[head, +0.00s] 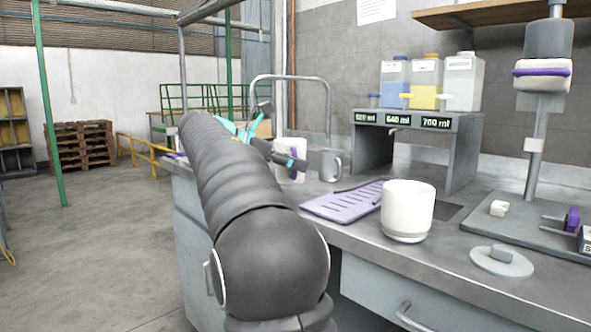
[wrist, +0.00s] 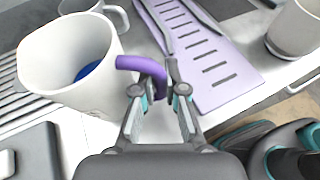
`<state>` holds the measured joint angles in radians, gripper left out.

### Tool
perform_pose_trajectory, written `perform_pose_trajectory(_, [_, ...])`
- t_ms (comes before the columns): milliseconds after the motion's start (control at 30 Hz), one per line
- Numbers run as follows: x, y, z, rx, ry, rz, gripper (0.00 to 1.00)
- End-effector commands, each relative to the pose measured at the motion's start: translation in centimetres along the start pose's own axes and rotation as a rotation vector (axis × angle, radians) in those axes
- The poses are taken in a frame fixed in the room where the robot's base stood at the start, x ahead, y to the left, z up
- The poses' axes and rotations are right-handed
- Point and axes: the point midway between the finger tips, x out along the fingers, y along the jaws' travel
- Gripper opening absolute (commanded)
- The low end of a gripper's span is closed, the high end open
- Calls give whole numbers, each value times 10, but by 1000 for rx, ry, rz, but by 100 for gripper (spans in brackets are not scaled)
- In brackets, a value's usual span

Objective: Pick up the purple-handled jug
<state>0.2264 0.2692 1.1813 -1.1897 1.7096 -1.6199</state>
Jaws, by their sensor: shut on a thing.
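The purple-handled jug (head: 291,147) is a white jug near the far end of the counter in the head view, partly hidden by my gripper (head: 284,160). In the wrist view the jug (wrist: 48,66) is at the upper left, its mouth facing the camera, with something blue inside. Its curved purple handle (wrist: 128,63) reaches between the fingertips of my gripper (wrist: 160,90), which is shut on it. Whether the jug's base touches the counter is hard to tell.
A grey mug (head: 330,166) stands close beside the jug. A purple slotted rack (head: 338,205) and a large white pot (head: 407,207) are nearer on the counter (head: 450,250). A dispenser stand (head: 458,150) with coloured containers is behind. A post-mounted tool (head: 543,75) stands right.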

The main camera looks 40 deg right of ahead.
Motion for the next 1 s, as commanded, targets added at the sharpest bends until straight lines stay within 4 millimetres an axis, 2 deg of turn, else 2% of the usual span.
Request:
perform_pose_trajectory(133, [-7,1,17,2,-1,1,0])
perform_pose_trajectory(1000, [34,-55,90,2,0,0,0])
